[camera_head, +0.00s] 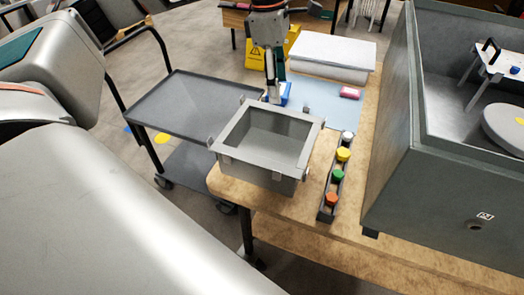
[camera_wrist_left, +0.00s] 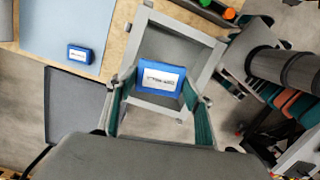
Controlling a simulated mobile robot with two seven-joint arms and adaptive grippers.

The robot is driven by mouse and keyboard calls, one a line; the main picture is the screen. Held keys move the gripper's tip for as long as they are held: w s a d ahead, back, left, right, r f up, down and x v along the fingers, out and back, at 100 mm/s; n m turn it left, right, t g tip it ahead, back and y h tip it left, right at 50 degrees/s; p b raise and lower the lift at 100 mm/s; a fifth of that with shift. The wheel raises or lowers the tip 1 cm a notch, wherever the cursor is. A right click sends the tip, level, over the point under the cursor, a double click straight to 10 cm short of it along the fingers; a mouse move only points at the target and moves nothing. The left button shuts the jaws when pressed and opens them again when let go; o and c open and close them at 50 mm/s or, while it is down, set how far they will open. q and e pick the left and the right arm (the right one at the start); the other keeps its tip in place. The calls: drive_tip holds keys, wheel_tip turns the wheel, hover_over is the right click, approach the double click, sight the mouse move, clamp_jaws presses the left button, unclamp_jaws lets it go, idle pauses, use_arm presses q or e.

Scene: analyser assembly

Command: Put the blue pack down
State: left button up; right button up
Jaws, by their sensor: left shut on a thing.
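My left gripper (camera_head: 271,92) points down at the far rim of the grey open bin (camera_head: 255,172). In the left wrist view its green-padded fingers (camera_wrist_left: 160,95) are shut on a blue pack (camera_wrist_left: 161,79) with a white label. That pack shows in front of the bin (camera_wrist_left: 211,66); its height above the bin floor is unclear. A second blue pack (camera_wrist_left: 80,54) lies on the light blue mat (camera_wrist_left: 58,22). In the head view a blue patch (camera_head: 285,91) shows beside the fingers; I cannot tell which pack it is. My right gripper is not in view.
A narrow rack (camera_head: 326,211) with several coloured-cap bottles stands right of the bin. A pink pack (camera_head: 350,92) lies on the mat, before a white stack (camera_head: 322,50). A large grey analyser housing (camera_head: 390,150) fills the right. A dark cart (camera_head: 190,95) with a bare top stands left.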

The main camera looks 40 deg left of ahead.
use_arm(q)
drive_tip(key=shift+s+a+m, duration=0.15)
drive_tip(key=shift+s+m, duration=0.65)
drive_tip(key=shift+s, duration=0.45)
drive_tip(key=shift+s+f, duration=0.25)
drive_tip(key=shift+f, duration=0.05)
drive_tip(key=b, duration=0.3)
hover_over(269, 156)
drive_tip(key=f, duration=1.5)
drive_tip(key=shift+a+f, duration=0.15)
drive_tip(key=shift+a, duration=0.05)
wheel_tip(269, 156, down, 4)
drive_tip(key=shift+s+r, duration=0.1)
drive_tip(key=shift+f, duration=0.3)
drive_tip(key=shift+r, duration=0.1)
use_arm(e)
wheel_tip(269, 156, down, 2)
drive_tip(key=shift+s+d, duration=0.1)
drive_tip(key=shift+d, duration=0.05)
use_arm(q)
drive_tip(key=o, duration=1.1)
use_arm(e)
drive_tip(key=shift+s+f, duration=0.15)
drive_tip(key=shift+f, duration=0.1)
